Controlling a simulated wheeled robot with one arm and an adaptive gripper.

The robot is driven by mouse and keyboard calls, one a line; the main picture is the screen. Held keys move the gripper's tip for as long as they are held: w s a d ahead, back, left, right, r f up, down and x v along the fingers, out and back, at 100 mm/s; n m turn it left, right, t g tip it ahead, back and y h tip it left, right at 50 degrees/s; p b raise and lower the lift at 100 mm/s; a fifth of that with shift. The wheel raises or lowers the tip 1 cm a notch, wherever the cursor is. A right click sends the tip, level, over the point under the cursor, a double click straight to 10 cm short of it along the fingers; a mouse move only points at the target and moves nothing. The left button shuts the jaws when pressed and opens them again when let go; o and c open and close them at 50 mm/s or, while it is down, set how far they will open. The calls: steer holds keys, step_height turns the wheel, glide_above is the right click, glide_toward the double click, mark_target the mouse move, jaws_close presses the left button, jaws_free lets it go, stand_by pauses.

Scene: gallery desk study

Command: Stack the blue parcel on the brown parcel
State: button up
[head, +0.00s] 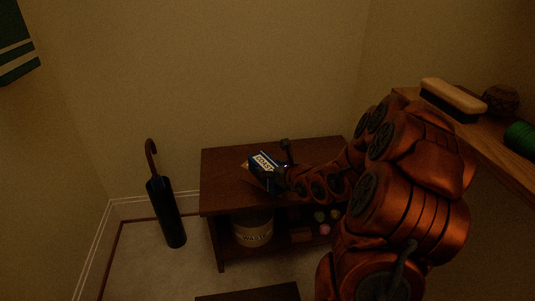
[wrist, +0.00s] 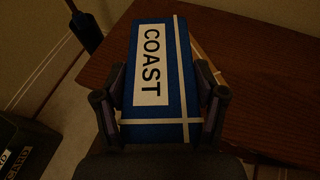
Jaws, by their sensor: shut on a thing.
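The blue parcel (wrist: 178,82) has a white label reading COAST and pale bands. My gripper (wrist: 161,95) is shut on it, one finger on each long side, in the wrist view. In the head view the blue parcel (head: 264,162) is at my gripper (head: 278,176), over the desk. A tan-brown edge, likely the brown parcel (head: 246,167), shows just left of and below the blue one. In the wrist view a tan strip (wrist: 209,66) shows to the right behind the blue parcel. Most of the brown parcel is hidden, and I cannot tell whether the two touch.
The dark wooden desk (head: 225,178) has bare top on its left. A waste basket (head: 253,231) and small balls (head: 325,229) are on its lower level. An umbrella stand (head: 166,212) is left. A shelf at right holds a brush (head: 452,98) and green spool (head: 521,137).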

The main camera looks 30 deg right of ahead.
steer(key=w+d, duration=0.1)
steer(key=w, duration=0.2)
steer(key=w+d, duration=0.2)
steer(key=w, duration=0.2)
steer(key=w+d+f, duration=0.1)
steer(key=w+d, duration=0.1)
steer(key=w, duration=0.1)
steer(key=shift+w+d, duration=0.15)
steer(key=shift+d, duration=0.05)
steer(key=shift+f+b, duration=0.5)
steer(key=shift+f, duration=1.3)
steer(key=shift+f, duration=0.1)
steer(key=o, duration=1.4)
